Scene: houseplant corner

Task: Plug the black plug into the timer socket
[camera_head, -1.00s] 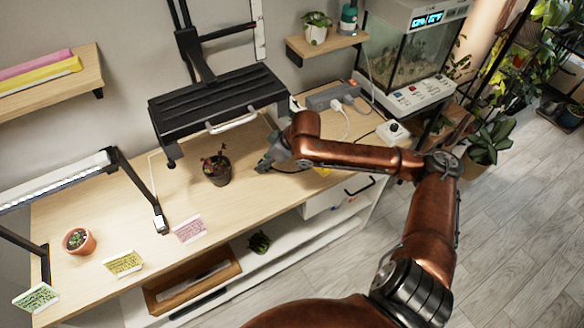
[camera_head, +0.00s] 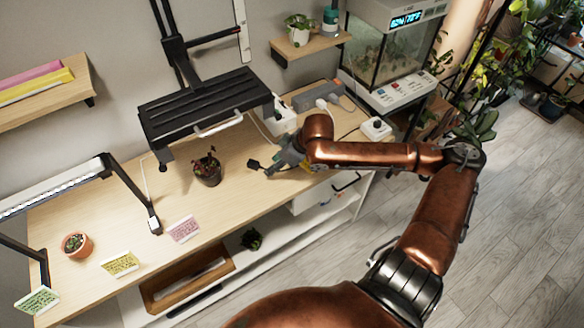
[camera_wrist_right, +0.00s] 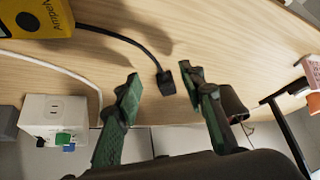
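The black plug (camera_head: 254,164) lies on the wooden desk, right of the dark potted plant, with its black cable running right past my right gripper (camera_head: 283,161). In the right wrist view the plug (camera_wrist_right: 167,83) appears between the spread fingertips of this gripper (camera_wrist_right: 159,88); neither finger visibly touches it. The right gripper is open and empty. A white box with a socket face and small green and blue buttons (camera_wrist_right: 54,117), seemingly the timer, stands at the left of the wrist view. In the head view this white box (camera_head: 284,120) is at the desk's back. My left gripper is out of view.
A yellow meter (camera_wrist_right: 35,15) lies near the cable. A grey power strip (camera_head: 317,95) and a white box with a black knob (camera_head: 376,128) stand to the right. The potted plant (camera_head: 207,169) and lamp post (camera_head: 154,218) are left; a black shelf (camera_head: 205,105) overhangs the back.

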